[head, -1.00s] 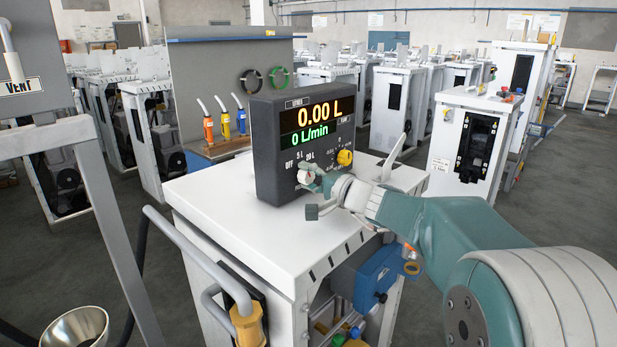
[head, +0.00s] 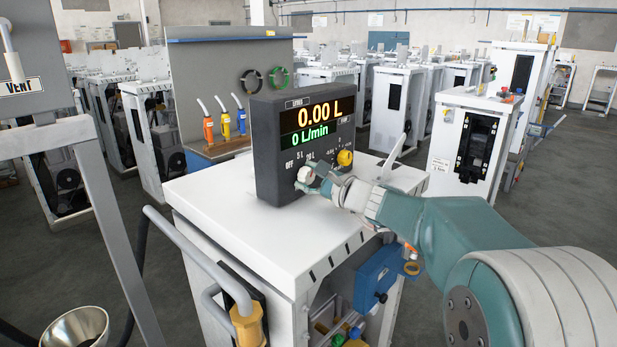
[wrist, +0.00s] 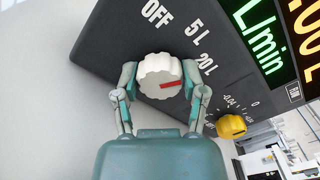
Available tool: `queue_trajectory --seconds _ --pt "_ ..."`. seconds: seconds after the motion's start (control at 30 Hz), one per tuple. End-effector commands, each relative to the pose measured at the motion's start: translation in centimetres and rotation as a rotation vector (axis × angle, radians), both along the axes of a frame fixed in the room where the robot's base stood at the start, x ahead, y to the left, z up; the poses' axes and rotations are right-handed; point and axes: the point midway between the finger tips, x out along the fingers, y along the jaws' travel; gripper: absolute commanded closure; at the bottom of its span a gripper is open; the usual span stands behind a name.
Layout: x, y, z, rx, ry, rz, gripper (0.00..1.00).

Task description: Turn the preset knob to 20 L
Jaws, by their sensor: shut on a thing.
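The white preset knob (wrist: 160,77) sits low on the dark dispenser panel (head: 270,150), with a red mark on its face. In the wrist view the mark points right, roughly toward the "20 L" label (wrist: 208,65), a little below it. The "5 L" (wrist: 197,30) and "OFF" (wrist: 157,12) labels are further round. My gripper (wrist: 158,80) has one finger on each side of the knob and is shut on it. In the head view the knob (head: 305,176) is partly hidden by my gripper (head: 312,178).
A yellow knob (wrist: 231,126) is close to my right finger; it also shows in the head view (head: 345,158). The display (head: 312,120) reads 0.00 L and 0 L/min.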

Motion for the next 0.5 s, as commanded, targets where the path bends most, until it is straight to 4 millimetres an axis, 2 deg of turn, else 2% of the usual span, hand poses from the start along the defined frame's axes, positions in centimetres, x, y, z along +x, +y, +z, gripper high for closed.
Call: queue_trajectory --seconds 0.03,0.5 --pt "0.01 0.09 -0.66 0.02 0.038 0.002 0.93" --pt "0.03 0.05 -0.63 0.192 0.21 0.0 0.93"
